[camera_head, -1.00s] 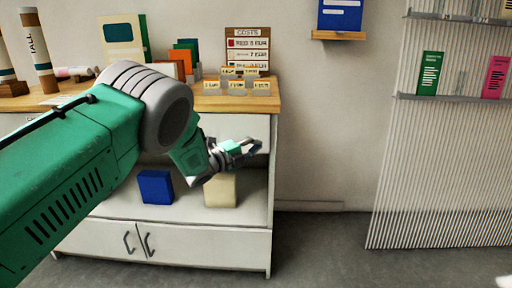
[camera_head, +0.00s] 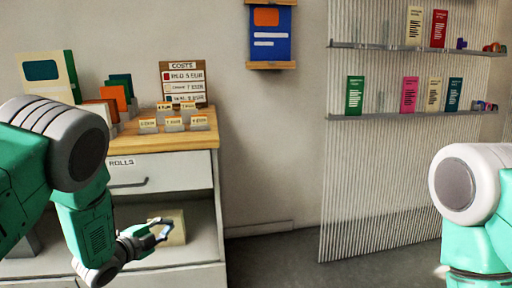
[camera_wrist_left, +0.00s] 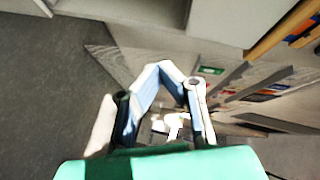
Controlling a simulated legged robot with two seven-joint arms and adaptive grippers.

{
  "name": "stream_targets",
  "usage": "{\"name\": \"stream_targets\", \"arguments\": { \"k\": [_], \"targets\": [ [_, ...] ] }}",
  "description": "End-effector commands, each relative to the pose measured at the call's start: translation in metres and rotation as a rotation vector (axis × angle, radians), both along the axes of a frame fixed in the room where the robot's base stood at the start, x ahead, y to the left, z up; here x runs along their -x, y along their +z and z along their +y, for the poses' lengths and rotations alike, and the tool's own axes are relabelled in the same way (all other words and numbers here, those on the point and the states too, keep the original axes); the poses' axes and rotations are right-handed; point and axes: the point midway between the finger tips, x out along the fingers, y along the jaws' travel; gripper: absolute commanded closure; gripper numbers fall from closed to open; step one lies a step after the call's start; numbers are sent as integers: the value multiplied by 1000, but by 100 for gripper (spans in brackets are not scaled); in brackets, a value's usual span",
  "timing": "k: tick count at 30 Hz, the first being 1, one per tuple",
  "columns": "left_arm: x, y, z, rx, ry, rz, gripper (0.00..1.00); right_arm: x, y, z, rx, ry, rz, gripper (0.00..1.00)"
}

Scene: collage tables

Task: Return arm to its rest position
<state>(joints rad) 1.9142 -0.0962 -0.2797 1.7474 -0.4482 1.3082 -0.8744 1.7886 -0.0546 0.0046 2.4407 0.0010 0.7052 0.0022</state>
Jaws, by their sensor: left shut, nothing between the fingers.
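My left arm comes in from the left in the head view, green with a grey-white joint. Its gripper (camera_head: 160,232) is shut and empty, in front of the cabinet's open shelf. In the left wrist view the two fingers (camera_wrist_left: 163,68) meet at their tips with nothing between them. My right arm shows at the right edge of the head view as a white and green joint; its gripper is out of frame.
The cabinet (camera_head: 165,165) with a wooden top (camera_head: 165,143) holds cards, boxes and a costs sign (camera_head: 187,80). A cream block (camera_head: 172,222) sits on its shelf behind my left gripper. A ribbed panel (camera_head: 400,170) with card shelves stands right. Floor between is clear.

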Motion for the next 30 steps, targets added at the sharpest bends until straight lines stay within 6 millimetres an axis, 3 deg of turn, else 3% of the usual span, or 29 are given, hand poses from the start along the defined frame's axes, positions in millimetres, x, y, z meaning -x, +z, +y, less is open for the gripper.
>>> {"name": "stream_targets", "arguments": {
  "k": [3, 5, 9, 15, 18, 21, 24, 30],
  "targets": [
    [69, -57, 11, 180, 216, 323, 100, 0, 18, 0, 0, 0, -1, 60],
    [108, -82, 14, 263, 332, 472, 100, 0, 24, 0, 0, 0, -1, 60],
    [208, -122, 15, 420, 610, 788, 100, -1, 37, 0, 0, 0, -1, 60],
    [347, -135, 8, 552, 996, 1130, 100, -1, 51, 0, 0, 0, -1, 60],
    [395, -130, 4, 578, 1140, 1231, 100, -1, 56, 0, 0, 0, -1, 60],
    [425, -125, 1, 588, 1231, 1289, 100, -1, 58, 0, 0, 0, -1, 60],
    [438, -123, 0, 591, 1275, 1314, 100, -1, 59, 0, 0, 0, -1, 60],
    [440, -123, 0, 593, 1282, 1318, 100, -1, 58, 0, 0, 0, -1, 60]
  ]
}}
